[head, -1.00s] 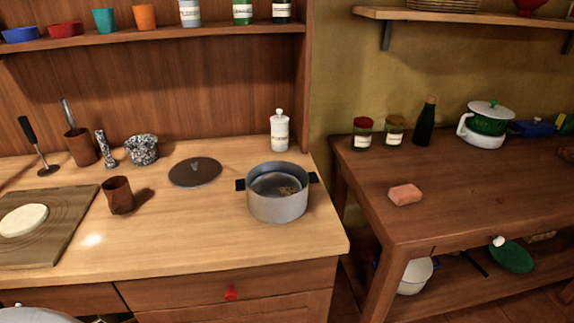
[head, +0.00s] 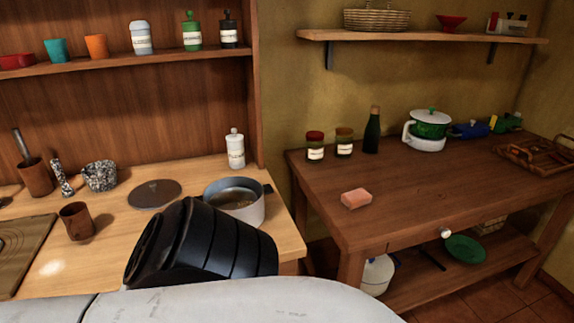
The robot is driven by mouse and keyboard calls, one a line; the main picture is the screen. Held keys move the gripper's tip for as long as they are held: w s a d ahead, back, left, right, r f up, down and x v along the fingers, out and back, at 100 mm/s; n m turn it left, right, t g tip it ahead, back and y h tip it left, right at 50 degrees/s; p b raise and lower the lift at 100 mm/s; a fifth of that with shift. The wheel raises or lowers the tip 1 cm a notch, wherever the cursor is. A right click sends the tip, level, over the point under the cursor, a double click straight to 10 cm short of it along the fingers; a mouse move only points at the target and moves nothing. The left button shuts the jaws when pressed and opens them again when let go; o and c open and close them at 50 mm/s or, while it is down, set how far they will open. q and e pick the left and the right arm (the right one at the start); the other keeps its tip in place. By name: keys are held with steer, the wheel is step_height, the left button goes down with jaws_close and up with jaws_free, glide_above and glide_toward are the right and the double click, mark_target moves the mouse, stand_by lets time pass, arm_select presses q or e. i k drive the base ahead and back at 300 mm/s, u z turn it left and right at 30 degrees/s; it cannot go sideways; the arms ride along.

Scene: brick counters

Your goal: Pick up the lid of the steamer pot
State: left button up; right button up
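A green and white pot (head: 428,130) stands upright on the dark brown table to the right, near the wall. Its pale lid (head: 431,113) with a green knob sits on top. A second pot (head: 247,205), grey and open, stands on the light wooden counter, partly hidden by my arm. A flat dark lid (head: 155,194) lies on the counter to the left of it. One of my arms, grey with a black ribbed part, fills the lower foreground. No fingertips of either gripper show, and both pots are apart from any visible gripper.
A dark bottle (head: 372,130) and two jars (head: 315,146) stand left of the green pot. A pink block (head: 356,198) lies nearer the front. A wooden tray (head: 541,157) is at the right. The table's middle is clear. A wall shelf (head: 420,37) hangs above.

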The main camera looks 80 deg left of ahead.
mark_target(156, 194)
steer(key=k, duration=0.95)
steer(key=u, duration=0.2)
